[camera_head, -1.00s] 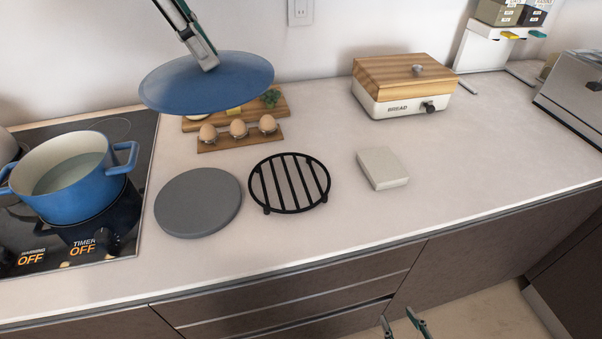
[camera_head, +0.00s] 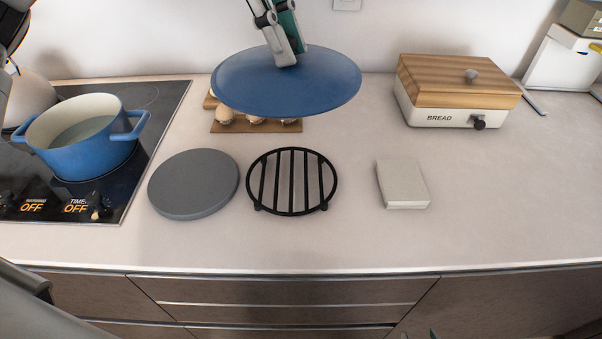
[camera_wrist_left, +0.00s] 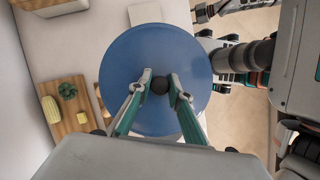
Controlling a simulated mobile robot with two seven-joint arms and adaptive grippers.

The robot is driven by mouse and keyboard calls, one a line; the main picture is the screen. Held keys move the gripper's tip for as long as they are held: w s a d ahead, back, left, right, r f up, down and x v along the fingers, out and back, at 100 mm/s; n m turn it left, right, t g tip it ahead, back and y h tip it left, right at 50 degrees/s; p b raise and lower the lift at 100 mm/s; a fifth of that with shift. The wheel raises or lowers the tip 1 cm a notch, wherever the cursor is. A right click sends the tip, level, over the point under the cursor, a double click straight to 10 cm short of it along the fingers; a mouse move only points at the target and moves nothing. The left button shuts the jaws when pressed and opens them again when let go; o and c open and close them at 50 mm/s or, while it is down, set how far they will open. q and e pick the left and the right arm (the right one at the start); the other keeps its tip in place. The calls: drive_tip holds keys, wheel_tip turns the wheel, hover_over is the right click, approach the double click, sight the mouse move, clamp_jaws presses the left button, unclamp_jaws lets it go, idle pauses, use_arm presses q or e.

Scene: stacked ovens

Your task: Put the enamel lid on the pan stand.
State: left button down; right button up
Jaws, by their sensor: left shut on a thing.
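The blue enamel lid (camera_head: 325,88) hangs level above the counter, towards the back, behind the pan stand in the head view. My left gripper (camera_head: 286,60) is shut on the lid's knob, which hides between the fingertips. The left wrist view shows the dark knob between the fingers (camera_wrist_left: 160,84) and the round lid (camera_wrist_left: 125,65) below. The pan stand (camera_head: 291,181), a black round rack with parallel bars, stands empty on the counter. Only a sliver of my right gripper (camera_head: 433,334) seems to show at the bottom edge.
A grey round slab (camera_head: 194,184) lies just left of the stand; a pale block (camera_head: 402,184) lies to its right. A blue pot (camera_head: 80,137) stands on the hob at left. A bread box (camera_head: 457,90) stands back right. The egg board (camera_head: 257,126) is partly behind the lid.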

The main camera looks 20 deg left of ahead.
use_arm(q)
drive_tip(key=shift+d+f, duration=0.1)
drive_tip(key=shift+f, duration=0.3)
wheel_tip(320, 180, down, 19)
drive_tip(key=b, duration=0.3)
drive_tip(key=shift+f, duration=0.2)
drive_tip(key=c, duration=1.9)
unclamp_jaws()
